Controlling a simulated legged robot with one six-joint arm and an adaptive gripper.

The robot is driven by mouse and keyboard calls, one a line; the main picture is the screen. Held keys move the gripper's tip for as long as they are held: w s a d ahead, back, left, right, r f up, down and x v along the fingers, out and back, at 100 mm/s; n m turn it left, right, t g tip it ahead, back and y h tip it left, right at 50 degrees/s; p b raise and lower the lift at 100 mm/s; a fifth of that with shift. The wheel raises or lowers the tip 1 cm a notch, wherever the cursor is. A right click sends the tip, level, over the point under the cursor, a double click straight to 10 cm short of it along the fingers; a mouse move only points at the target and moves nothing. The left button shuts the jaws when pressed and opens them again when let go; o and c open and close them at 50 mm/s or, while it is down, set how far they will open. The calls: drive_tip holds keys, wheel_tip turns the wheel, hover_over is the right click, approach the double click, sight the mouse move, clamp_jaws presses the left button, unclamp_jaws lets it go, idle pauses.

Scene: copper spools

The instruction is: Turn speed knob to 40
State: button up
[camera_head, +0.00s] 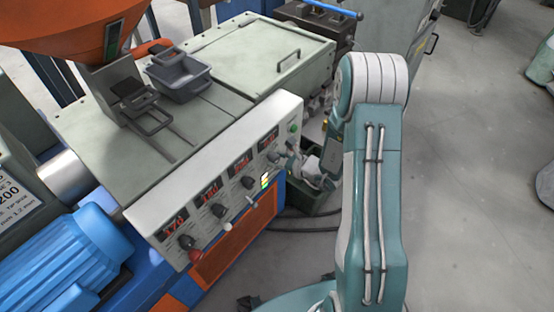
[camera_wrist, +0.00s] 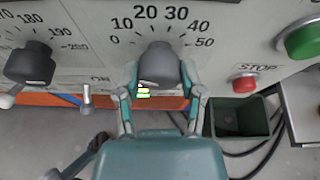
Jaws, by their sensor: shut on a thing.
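The speed knob (camera_wrist: 158,62) is a dark grey dial on the pale control panel (camera_wrist: 90,20). A printed scale from 0 to 50 arcs over it, with 40 at its upper right. I cannot make out the knob's pointer mark. My gripper (camera_wrist: 159,76) is shut on the knob, one finger on its left side and one on its right. In the head view my gripper (camera_head: 287,157) is at the panel's right end, and the knob is hard to make out there.
A second dark knob (camera_wrist: 30,62) and a small toggle lever (camera_wrist: 86,97) are to the left. A red stop button (camera_wrist: 245,84) and a green button (camera_wrist: 303,38) are to the right. A dark green bin (camera_wrist: 240,117) stands below the panel, with cables beside it.

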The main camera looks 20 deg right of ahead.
drive_tip(key=m+g+y, duration=0.1)
drive_tip(key=m+y, duration=0.1)
drive_tip(key=m, duration=0.2)
drive_tip(key=shift+w+y, duration=0.1)
drive_tip(key=shift+y, duration=0.2)
drive_tip(key=m+g+y, duration=0.1)
drive_tip(key=m+y, duration=0.1)
drive_tip(key=m, duration=0.2)
drive_tip(key=shift+d, duration=0.1)
drive_tip(key=m+y, duration=0.2)
drive_tip(key=m, duration=0.2)
drive_tip(key=shift+f+m, duration=0.15)
drive_tip(key=shift+m, duration=0.25)
drive_tip(key=m+t, duration=0.1)
drive_tip(key=m, duration=0.1)
drive_tip(key=m+y, duration=0.1)
drive_tip(key=m, duration=0.2)
drive_tip(key=shift+t, duration=0.4)
drive_tip(key=shift+f+y, duration=0.1)
drive_tip(key=shift+y, duration=0.2)
